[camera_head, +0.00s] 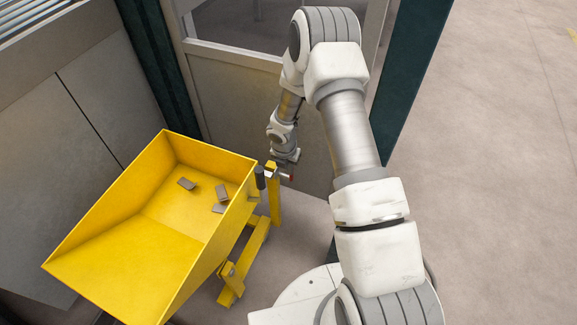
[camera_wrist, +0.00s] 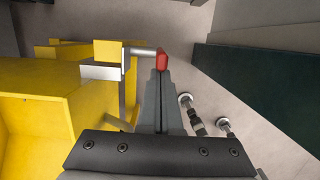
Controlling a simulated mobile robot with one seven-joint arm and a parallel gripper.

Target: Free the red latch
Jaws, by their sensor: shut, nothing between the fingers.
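The red latch (camera_wrist: 162,59) is a small red piece at the right end of a short silver rod (camera_wrist: 142,51). The rod runs left to a pale bracket (camera_wrist: 101,72) beside a yellow block. In the head view the red latch (camera_head: 291,178) is a tiny red spot by the yellow cart's post. My gripper (camera_wrist: 160,76) is shut and empty, with its fingertips right at the red latch in the wrist view. I cannot tell whether they touch it. In the head view the fingers are too small to make out.
A yellow tilting bin (camera_head: 130,245) holds a few small grey pieces (camera_head: 187,184). Its yellow frame (camera_head: 245,255) stands to its right. A grey panelled machine wall (camera_head: 85,95) and dark green posts (camera_head: 415,80) close in behind. Open floor (camera_head: 500,160) lies to the right.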

